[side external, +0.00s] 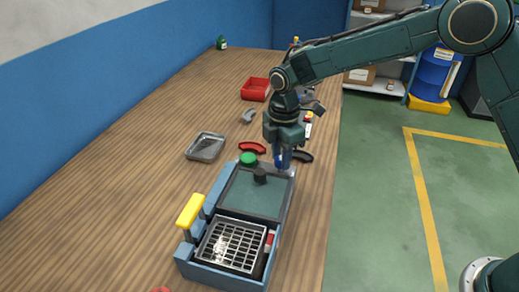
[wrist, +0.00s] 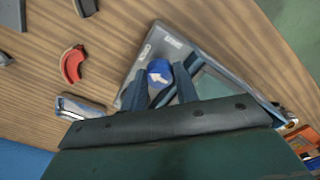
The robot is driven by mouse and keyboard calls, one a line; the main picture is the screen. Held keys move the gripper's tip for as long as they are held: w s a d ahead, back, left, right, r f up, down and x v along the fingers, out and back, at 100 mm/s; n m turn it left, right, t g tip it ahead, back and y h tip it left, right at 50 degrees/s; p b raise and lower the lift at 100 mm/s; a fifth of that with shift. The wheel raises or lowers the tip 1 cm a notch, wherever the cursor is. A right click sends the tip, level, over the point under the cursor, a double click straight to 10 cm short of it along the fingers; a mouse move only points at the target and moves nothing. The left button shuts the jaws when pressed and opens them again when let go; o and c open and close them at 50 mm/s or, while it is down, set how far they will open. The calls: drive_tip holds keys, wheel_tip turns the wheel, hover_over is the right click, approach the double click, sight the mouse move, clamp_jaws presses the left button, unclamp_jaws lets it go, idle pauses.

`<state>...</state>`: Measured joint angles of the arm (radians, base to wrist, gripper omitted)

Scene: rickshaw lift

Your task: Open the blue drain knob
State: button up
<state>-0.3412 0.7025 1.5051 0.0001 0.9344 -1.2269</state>
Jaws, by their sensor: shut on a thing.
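The blue drain knob (wrist: 158,70) has a white arrow on top and sits near a corner of the machine's top panel in the wrist view. My gripper (wrist: 160,84) is shut on it, with one finger on each side. In the side view my gripper (side external: 283,160) points straight down at the far right corner of the blue-grey machine (side external: 219,279). There the fingers mostly hide the knob. The arrow in the wrist view points toward the upper left of the picture.
A green button (side external: 247,158), a black knob (side external: 260,176), a yellow-topped lever (side external: 190,210) and a metal grate (side external: 232,246) are on the machine. A metal tray (side external: 205,147), red curved part (side external: 252,147), dark curved part (side external: 302,156) and red bin (side external: 255,89) lie on the wooden table.

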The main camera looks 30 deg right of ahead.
idle(0.4)
drive_tip(key=o, duration=1)
drive_tip(key=shift+r, duration=0.15)
wheel_tip(320, 180, up, 14)
drive_tip(key=shift+f, duration=0.2)
drive_tip(key=shift+r, duration=0.1)
